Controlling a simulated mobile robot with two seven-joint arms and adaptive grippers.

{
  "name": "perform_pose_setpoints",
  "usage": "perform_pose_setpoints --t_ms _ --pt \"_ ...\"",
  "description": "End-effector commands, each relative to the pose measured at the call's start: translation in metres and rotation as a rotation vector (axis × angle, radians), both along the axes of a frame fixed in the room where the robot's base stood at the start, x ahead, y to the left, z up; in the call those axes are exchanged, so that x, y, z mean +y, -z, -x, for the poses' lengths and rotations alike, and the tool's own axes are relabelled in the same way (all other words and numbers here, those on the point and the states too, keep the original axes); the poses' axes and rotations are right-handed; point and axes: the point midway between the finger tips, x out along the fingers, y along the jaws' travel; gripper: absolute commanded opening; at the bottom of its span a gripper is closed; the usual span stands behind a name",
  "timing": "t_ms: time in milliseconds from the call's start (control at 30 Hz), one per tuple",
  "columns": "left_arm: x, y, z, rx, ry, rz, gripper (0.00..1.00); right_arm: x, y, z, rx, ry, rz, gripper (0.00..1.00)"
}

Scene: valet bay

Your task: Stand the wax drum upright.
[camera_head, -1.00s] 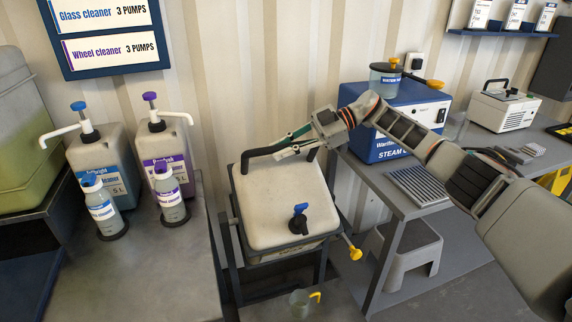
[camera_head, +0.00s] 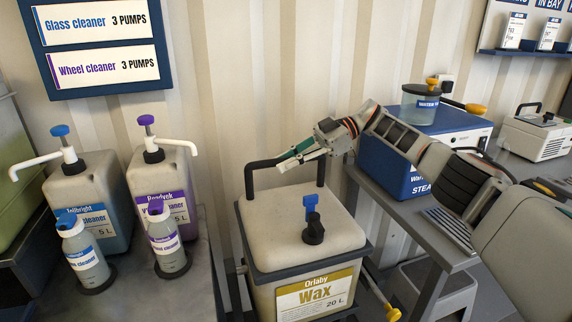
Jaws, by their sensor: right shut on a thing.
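The wax drum (camera_head: 295,233) is a pale square container with a gold "Orlaby Wax 20 L" label, in the middle of the head view. Its top carries a blue and black tap (camera_head: 312,218) and a dark bar handle (camera_head: 262,164) at the back. It looks close to upright in a dark frame (camera_head: 240,270); its base is out of view. My right gripper (camera_head: 290,160) is shut on the drum's handle, reaching in from the right. My left gripper does not show.
To the right, a table (camera_head: 425,245) bears a blue steam machine (camera_head: 400,165) with a water jar (camera_head: 418,106). A grey step stool (camera_head: 440,290) stands under it.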

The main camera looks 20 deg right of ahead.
Motion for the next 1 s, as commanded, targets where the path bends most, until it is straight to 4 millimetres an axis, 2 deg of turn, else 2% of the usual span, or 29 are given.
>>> perform_pose_setpoints --t_ms 33,433,467,500,533,867,1000 --pt "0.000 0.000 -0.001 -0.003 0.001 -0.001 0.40 0.000 0.005 -0.001 -0.001 0.003 0.007 0.00" --pt "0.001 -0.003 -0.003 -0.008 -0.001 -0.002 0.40 -0.001 0.005 -0.002 -0.004 0.006 0.011 0.00" --pt "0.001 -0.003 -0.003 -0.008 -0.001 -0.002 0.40 -0.001 0.005 -0.002 -0.004 0.006 0.011 0.17" --pt "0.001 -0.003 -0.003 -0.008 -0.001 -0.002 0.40 -0.001 0.005 -0.002 -0.004 0.006 0.011 0.28" --pt "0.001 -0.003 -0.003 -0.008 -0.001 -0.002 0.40 -0.001 0.005 -0.002 -0.004 0.006 0.011 0.32" --pt "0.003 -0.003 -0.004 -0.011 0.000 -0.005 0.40 -0.001 0.002 -0.002 -0.002 0.004 0.006 0.32" --pt "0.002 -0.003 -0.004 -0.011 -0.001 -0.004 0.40 -0.001 -0.010 -0.002 -0.004 0.003 0.006 0.32"
